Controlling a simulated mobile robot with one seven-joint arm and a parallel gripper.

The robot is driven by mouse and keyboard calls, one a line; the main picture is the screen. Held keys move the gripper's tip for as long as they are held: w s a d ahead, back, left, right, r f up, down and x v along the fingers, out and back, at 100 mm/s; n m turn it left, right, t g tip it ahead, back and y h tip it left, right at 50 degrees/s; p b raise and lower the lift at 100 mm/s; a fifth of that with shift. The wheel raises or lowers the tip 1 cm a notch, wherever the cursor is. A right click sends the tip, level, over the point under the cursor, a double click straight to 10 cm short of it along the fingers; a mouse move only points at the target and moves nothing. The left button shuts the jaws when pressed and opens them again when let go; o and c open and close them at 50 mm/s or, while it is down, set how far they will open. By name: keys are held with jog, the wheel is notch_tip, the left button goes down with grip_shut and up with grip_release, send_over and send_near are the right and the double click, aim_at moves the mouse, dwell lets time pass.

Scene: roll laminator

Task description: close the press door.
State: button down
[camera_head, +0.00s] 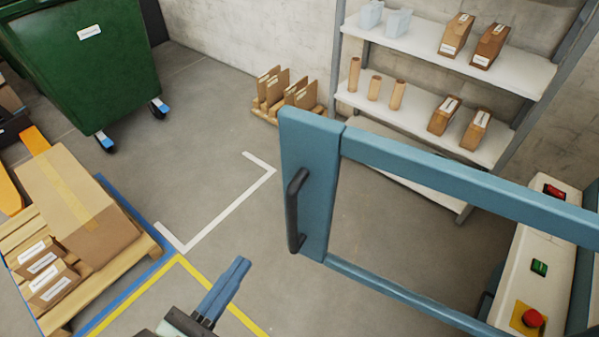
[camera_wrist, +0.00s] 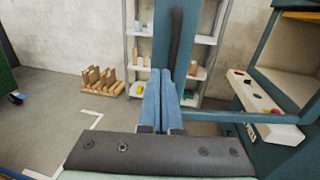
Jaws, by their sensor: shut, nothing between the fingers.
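The press door (camera_head: 305,140) is a blue frame with an open middle. It stands swung out from the machine at the right, its free edge near the middle of the head view. A black upright bar handle (camera_head: 296,210) is on that free edge. My gripper (camera_head: 239,266) is shut and empty, lower left of the handle and apart from it in the head view. In the wrist view my blue fingers (camera_wrist: 159,78) point ahead, with the door's upright (camera_wrist: 192,40) and the handle (camera_wrist: 175,38) just beyond them. I cannot tell the exact gap.
The machine's control panel (camera_head: 537,262) with red and green buttons is at the right. A shelf rack (camera_head: 440,125) stands behind the door. A pallet (camera_head: 142,258) with boxes is at the left, a green bin (camera_head: 85,70) behind it. The floor between is clear.

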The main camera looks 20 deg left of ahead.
jog(key=w+d+p, duration=0.1)
jog(key=w+d, duration=0.1)
jog(key=w, duration=1.1)
jog(key=shift+w+d, duration=0.2)
jog(key=shift+w, duration=0.1)
jog(key=shift+r, duration=0.1)
